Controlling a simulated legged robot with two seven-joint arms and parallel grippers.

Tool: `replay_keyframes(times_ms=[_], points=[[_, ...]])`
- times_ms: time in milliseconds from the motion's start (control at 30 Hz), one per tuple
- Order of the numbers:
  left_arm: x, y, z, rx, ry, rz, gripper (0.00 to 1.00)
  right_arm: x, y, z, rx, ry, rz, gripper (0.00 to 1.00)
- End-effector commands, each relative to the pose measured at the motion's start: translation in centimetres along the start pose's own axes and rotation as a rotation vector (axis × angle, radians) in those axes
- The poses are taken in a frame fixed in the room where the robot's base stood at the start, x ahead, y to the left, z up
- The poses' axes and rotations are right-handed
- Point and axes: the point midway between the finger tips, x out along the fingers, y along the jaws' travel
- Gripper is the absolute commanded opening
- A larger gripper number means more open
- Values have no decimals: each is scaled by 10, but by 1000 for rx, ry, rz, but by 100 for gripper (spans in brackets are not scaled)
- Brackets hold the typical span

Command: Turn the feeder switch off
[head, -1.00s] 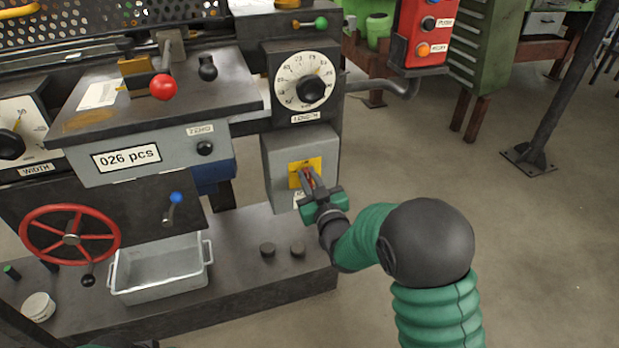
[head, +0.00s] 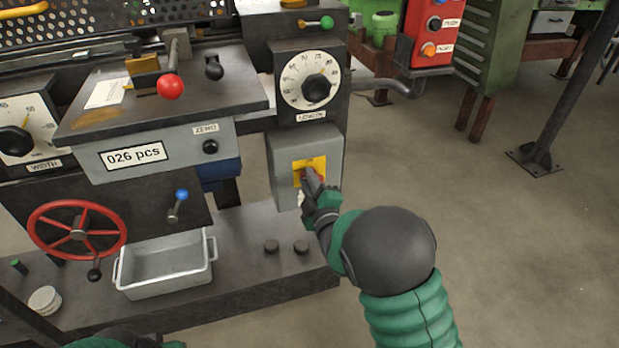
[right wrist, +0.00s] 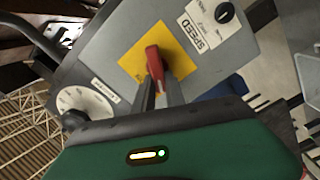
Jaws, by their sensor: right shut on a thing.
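The feeder switch has a red handle (right wrist: 153,60) on a yellow plate (right wrist: 130,58), on the front of a grey box (head: 330,150) below the length dial. My right gripper (head: 311,178) is at the switch, shut on the red handle. In the right wrist view the two dark fingers (right wrist: 158,88) stand on either side of the handle. In the head view the fingers cover most of the handle and the lower part of the plate. Part of my left arm shows at the bottom left edge; its fingers are out of the picture.
The length dial (head: 311,79) sits just above the box. A red push-button box (head: 432,35) and a bent pipe (head: 400,88) are at upper right. A grey tray (head: 165,283) and red handwheel (head: 77,231) are at lower left.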

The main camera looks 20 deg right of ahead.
Motion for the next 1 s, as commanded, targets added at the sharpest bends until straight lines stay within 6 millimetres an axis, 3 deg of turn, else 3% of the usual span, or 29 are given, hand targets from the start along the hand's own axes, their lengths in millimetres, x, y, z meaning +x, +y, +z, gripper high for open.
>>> replay_keyframes(times_ms=[500,1000], points=[[-11,0,-3,0,0,0,36,-1,-13,0,-394,5,-12,0],[-13,0,-3,0,0,0,36,-1,-17,1,-499,6,-16,0]])
